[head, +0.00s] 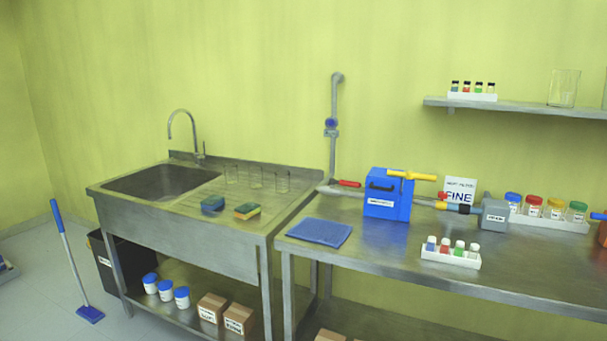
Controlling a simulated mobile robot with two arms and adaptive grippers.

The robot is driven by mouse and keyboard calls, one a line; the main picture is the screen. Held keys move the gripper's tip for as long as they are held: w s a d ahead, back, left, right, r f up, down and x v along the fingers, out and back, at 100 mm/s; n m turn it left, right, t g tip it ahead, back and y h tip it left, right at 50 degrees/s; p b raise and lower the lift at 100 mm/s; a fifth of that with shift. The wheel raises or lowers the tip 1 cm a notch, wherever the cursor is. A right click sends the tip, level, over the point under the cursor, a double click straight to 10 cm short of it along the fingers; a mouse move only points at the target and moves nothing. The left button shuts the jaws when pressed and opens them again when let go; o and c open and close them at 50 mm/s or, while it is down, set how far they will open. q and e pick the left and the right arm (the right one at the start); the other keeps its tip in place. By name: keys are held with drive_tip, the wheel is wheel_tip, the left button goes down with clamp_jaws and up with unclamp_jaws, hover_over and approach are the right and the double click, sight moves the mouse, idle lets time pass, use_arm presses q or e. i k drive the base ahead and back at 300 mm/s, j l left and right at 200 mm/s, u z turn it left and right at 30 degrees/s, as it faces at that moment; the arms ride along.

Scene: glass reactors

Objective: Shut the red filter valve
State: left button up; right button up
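A small red valve handle (349,183) sits on the grey pipe just left of a blue box (388,195) on the right steel table. The handle lies nearly level and looks roughly in line with the pipe, though it is small in the view. The blue box has a dark carry handle and a white label I cannot read. A longer yellow handle (411,175) lies across the top right of the box. Neither of my grippers is in view.
A blue cloth (320,232) lies at the steel table's (390,262) front left. A white rack (450,257) of small bottles stands front middle. A grey box (495,216) and capped jars stand further right.

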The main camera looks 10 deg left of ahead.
sight(332, 181)
drive_tip(key=i+j, duration=0.1)
drive_tip(key=i+l+z, duration=0.65)
